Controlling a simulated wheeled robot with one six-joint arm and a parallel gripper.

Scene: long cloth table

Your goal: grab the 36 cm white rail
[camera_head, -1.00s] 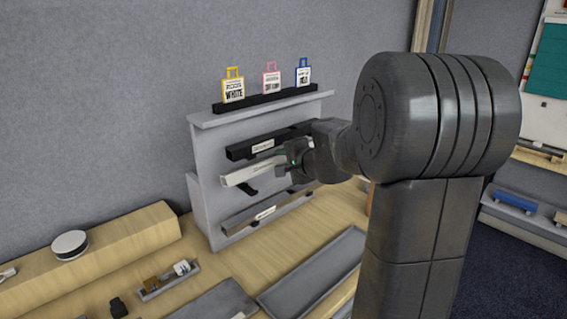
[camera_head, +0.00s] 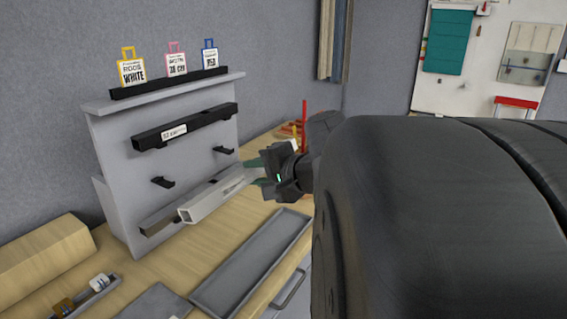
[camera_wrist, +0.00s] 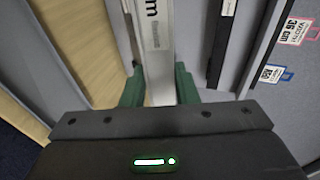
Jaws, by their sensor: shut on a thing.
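The white rail (camera_head: 214,197) is a long square hollow bar, held clear of the rack by its right part, with its open end toward the lower left. My gripper (camera_head: 258,170) is shut on it, its green fingers on both sides of the bar. In the wrist view the rail (camera_wrist: 157,50) runs up and away between the fingers of my gripper (camera_wrist: 160,88), with part of a printed label on its face. The full length mark cannot be read.
The grey rack (camera_head: 115,165) holds a black rail (camera_head: 190,127) above two bare pegs, and a grey-brown rail (camera_head: 160,217) low down. Tags (camera_head: 132,70) stand on top. An empty grey tray (camera_head: 250,262) lies on the table in front. A wooden block (camera_head: 45,258) is at left.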

